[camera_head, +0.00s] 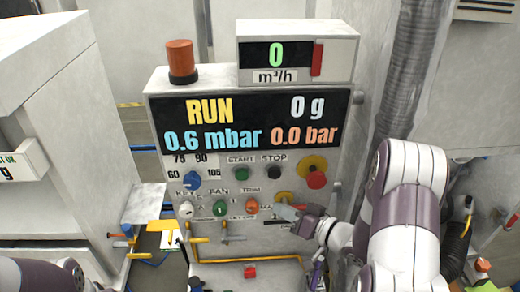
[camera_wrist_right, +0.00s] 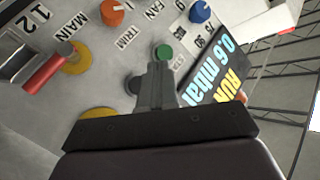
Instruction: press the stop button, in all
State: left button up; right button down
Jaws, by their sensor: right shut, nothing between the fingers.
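The stop button (camera_head: 274,172) is a small black button under the STOP label on the control panel (camera_head: 228,165). To its left is the green start button (camera_head: 241,174). My right gripper (camera_head: 287,211) is shut and empty, low on the panel's right side, below the stop button in the head view. In the right wrist view the shut fingers (camera_wrist_right: 157,82) point at the panel. The black stop button (camera_wrist_right: 134,85) shows just left of them, partly hidden, and the green start button (camera_wrist_right: 163,52) is beyond their tips. My left gripper is not in view.
A red mushroom button on a yellow disc (camera_head: 316,179) is right of the stop button. Knobs (camera_head: 192,180) and a main switch (camera_head: 284,198) crowd the panel. The display (camera_head: 250,122) reads RUN. An orange beacon (camera_head: 181,60) stands on top.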

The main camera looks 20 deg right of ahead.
aim_at(274, 173)
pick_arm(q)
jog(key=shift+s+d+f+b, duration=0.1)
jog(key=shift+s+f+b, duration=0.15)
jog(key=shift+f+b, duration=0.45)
pick_arm(e)
jog(key=w+d, duration=0.2)
jog(key=w, duration=0.6)
jog(key=shift+r, duration=0.3)
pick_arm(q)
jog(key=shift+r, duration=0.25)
pick_arm(e)
jog(key=shift+w+d, duration=0.1)
dwell(1.2)
